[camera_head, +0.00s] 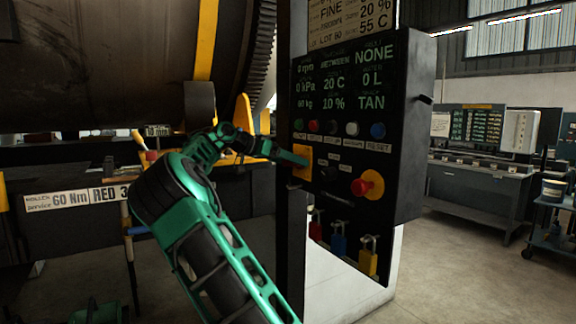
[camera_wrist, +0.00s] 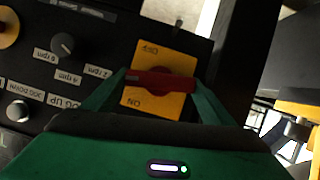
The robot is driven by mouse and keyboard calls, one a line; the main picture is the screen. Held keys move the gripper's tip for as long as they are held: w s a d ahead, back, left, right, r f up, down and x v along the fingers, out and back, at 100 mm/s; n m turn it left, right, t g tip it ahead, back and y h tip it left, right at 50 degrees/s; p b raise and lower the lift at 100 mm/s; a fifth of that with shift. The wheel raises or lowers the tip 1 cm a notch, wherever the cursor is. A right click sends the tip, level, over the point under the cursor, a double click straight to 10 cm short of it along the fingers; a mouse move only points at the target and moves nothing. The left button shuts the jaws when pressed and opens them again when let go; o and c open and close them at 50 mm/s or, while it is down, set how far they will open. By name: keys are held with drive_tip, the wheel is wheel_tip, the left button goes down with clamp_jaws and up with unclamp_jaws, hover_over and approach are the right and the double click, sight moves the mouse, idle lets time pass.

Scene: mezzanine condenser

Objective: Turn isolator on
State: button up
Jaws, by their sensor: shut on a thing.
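The isolator is a yellow plate (camera_head: 303,151) on the left edge of the black control panel (camera_head: 405,160). My gripper (camera_wrist: 160,88) is shut on the red handle, one green finger at each end. In the head view my gripper (camera_head: 297,160) reaches the plate from the left and hides most of the handle.
A red emergency-stop knob on yellow (camera_head: 367,187) sits right of the isolator. Several coloured buttons (camera_head: 350,129) run above it, and padlocks (camera_head: 368,257) hang below. A large drum (camera_head: 100,60) stands at left. Floor at the right is clear before a workbench (camera_head: 475,190).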

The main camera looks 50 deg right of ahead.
drive_tip(key=n, duration=0.1)
drive_tip(key=n+g, duration=0.1)
drive_tip(key=shift+w+r+n+g, duration=0.1)
drive_tip(key=shift+w+n+g, duration=0.2)
drive_tip(key=shift+w, duration=0.1)
drive_tip(key=shift+w+n+g, duration=0.1)
drive_tip(key=shift+n+g, duration=0.6)
drive_tip(key=shift+n, duration=0.5)
drive_tip(key=shift+f, duration=0.2)
drive_tip(key=o, duration=1)
drive_tip(key=shift+w+f, duration=0.1)
drive_tip(key=shift+o, duration=0.2)
drive_tip(key=v, duration=1)
drive_tip(key=shift+w+a, duration=0.2)
drive_tip(key=shift+a, duration=0.1)
